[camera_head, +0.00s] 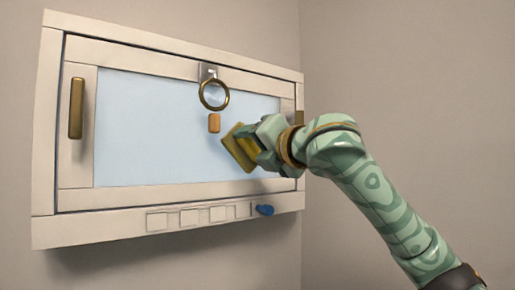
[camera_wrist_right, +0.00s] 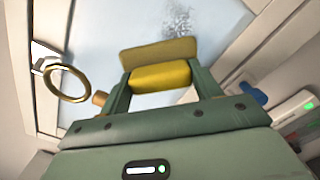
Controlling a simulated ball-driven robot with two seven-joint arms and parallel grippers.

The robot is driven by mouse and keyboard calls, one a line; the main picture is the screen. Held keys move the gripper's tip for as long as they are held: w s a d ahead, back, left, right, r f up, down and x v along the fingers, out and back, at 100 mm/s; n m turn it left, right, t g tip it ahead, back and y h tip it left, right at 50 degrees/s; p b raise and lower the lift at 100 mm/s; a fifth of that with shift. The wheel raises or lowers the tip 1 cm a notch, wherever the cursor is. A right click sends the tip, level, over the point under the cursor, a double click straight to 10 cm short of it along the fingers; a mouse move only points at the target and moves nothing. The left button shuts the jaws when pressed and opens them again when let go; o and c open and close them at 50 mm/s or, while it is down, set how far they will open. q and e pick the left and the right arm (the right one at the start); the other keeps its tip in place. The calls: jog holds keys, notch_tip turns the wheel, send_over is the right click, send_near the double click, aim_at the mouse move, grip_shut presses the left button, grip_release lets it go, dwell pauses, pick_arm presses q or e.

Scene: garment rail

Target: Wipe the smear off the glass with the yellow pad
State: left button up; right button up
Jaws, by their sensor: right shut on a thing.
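The glass (camera_head: 140,130) is a pale blue pane in a cream wall-mounted frame; it also shows in the wrist view (camera_wrist_right: 105,30). A grey, speckled smear (camera_wrist_right: 178,20) lies on the glass beyond the pad in the wrist view; I cannot make it out in the head view. My right gripper (camera_head: 257,140) is shut on the yellow pad (camera_head: 237,150), in front of the right part of the glass. In the wrist view the pad (camera_wrist_right: 160,76) sits between both fingers. I cannot tell whether it touches the glass. My left gripper is not in view.
A brass ring (camera_head: 201,96) hangs from a hook at the top of the frame, with a small orange block (camera_head: 214,123) below. A brass handle (camera_head: 76,108) stands at the left. A blue knob (camera_head: 265,210) and square buttons (camera_head: 188,217) line the lower ledge.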

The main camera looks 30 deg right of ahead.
jog(key=shift+w, duration=0.45)
